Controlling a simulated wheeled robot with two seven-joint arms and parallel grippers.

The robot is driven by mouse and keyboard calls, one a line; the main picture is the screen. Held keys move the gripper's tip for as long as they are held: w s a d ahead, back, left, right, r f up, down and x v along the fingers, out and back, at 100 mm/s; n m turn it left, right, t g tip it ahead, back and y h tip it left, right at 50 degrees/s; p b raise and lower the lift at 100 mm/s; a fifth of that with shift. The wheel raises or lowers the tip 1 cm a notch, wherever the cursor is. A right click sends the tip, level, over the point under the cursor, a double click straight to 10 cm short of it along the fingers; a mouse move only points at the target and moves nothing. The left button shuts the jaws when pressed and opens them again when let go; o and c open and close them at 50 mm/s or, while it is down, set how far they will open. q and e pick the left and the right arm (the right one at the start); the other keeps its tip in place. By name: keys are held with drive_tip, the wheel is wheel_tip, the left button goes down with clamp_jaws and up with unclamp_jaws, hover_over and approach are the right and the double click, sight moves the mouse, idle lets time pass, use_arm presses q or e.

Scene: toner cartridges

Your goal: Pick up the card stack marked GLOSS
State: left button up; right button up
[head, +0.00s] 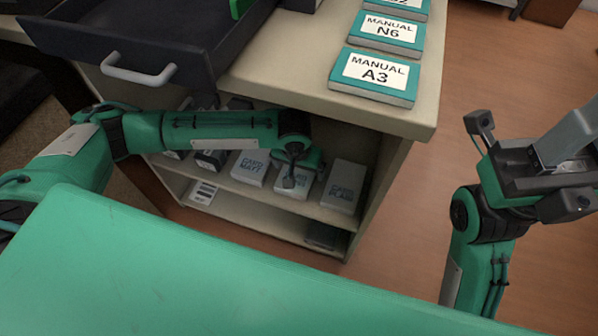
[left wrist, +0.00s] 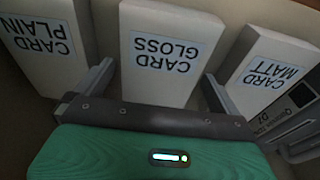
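The white card stack marked CARD GLOSS (left wrist: 160,55) is in the middle of the left wrist view, its label upside down. My left gripper (left wrist: 155,85) is open, with one finger on each side of this stack. Whether the fingers touch it I cannot tell. In the head view the GLOSS stack (head: 296,188) is on the cabinet shelf, mostly hidden behind my left gripper (head: 291,178). My right gripper (head: 500,140) is raised over the floor at the right, away from the cabinet; its fingertips do not show clearly.
The CARD PLAIN stack (head: 345,186) and the CARD MATT stack (head: 250,168) flank the GLOSS stack closely. The cabinet top (head: 285,70) overhangs the shelf and carries teal manuals (head: 374,78). A dark open drawer (head: 130,45) is at upper left.

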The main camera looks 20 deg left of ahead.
use_arm(q)
drive_tip(key=c, duration=1.1)
drive_tip(key=shift+r, duration=0.1)
